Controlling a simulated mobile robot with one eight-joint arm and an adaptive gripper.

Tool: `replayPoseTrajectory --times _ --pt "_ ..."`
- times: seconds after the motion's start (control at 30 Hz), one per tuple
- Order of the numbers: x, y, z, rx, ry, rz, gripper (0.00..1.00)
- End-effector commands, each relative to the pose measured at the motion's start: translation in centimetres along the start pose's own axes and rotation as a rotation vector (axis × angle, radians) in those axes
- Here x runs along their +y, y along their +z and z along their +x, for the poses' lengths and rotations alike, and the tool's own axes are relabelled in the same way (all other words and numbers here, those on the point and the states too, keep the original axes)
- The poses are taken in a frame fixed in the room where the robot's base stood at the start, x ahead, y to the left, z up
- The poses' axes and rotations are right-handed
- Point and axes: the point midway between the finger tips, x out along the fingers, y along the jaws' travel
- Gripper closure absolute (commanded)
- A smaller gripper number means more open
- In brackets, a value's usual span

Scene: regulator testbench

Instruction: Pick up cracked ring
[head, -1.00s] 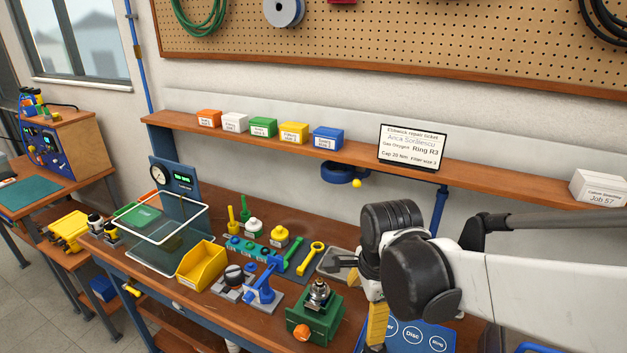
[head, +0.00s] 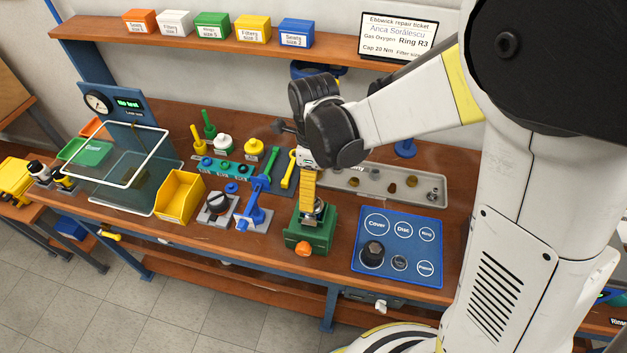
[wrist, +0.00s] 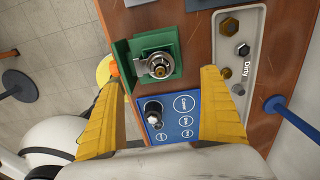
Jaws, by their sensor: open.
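The green fixture (head: 312,232) stands at the front of the bench and holds a metal regulator body (wrist: 158,66) with an open, round top. I cannot make out a separate cracked ring; small ring-like edges show inside that top, without a visible crack. My gripper (wrist: 160,82) is open and empty, its yellow fingers spread wide. In the head view, my gripper (head: 308,190) points down over the fixture and partly hides the regulator body. In the wrist view, the body lies between and beyond the fingertips.
A blue mat (head: 425,265) with labelled circles lies right of the fixture, with a black knob-like part (head: 372,254) on it. Behind is a grey tray (head: 425,196) marked Dirty, holding small parts. A yellow bin (head: 180,197) and blue clamp (head: 255,212) stand to the left.

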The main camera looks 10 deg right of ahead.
Motion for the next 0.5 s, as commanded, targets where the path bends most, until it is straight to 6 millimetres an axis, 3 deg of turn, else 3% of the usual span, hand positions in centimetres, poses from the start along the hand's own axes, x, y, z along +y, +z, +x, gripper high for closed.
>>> replayPoseTrajectory --times 0.2,0.5 --pt "0.0 0.0 2.9 0.000 0.000 0.000 0.09" --pt "0.0 0.0 5.6 0.000 0.000 0.000 0.09"
